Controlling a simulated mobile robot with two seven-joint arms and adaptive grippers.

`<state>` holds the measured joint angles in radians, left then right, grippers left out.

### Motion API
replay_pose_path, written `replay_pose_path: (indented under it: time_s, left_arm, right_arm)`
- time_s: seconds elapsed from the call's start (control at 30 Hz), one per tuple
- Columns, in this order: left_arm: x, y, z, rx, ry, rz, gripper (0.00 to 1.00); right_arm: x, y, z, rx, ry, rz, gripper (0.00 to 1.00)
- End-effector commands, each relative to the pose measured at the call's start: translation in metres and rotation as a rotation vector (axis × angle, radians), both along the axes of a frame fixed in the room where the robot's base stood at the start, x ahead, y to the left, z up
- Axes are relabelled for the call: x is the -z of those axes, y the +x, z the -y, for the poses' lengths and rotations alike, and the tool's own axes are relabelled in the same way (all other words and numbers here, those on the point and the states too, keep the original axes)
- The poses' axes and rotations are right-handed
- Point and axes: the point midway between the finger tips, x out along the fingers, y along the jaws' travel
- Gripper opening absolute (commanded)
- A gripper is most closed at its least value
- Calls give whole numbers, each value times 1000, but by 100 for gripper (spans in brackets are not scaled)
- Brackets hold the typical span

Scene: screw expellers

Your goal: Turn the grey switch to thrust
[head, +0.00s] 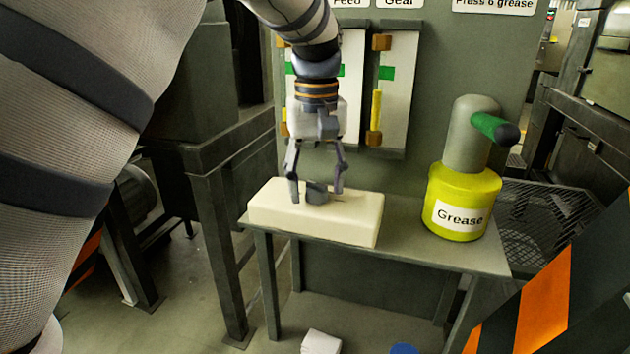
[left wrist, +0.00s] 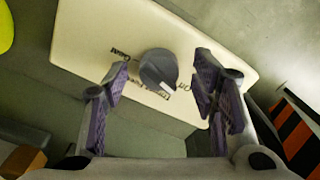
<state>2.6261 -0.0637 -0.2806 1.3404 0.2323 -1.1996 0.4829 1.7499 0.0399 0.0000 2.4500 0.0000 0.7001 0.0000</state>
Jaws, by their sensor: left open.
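The grey switch (head: 316,193) is a round knob on top of a cream box (head: 345,224) on the grey table. In the left wrist view the knob (left wrist: 158,70) has a white mark near its lower edge, and dark lettering, partly hidden, lies around it on the cream box (left wrist: 90,22). My left gripper (head: 316,190) points down over the box with its fingers apart on either side of the knob. In the left wrist view the open fingers (left wrist: 160,88) show gaps to the knob. My right gripper is not in view.
A yellow grease container (head: 463,180) with a green-handled lever stands on the table (head: 420,250) to the right. A green panel with two gauges (head: 395,90) rises behind. Orange-and-black striped panels stand at lower right. The table between box and container is clear.

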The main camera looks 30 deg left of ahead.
Motion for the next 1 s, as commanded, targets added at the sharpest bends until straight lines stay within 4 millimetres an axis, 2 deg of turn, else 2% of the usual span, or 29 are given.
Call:
replay_pose_path:
  time_s: [0.27, 0.47, 0.77, 1.0]
  left_arm:
    - [3, 0, 0, 1, 0, 0, 50]
    - [3, 0, 0, 1, 0, 0, 5]
    - [2, 0, 0, 22, 1, -1, 4]
    - [3, 0, 0, 142, -1, -1, 4]
  right_arm:
    - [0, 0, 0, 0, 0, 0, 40]
    - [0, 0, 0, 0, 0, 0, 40]
    - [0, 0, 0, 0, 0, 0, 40]
    - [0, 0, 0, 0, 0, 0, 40]
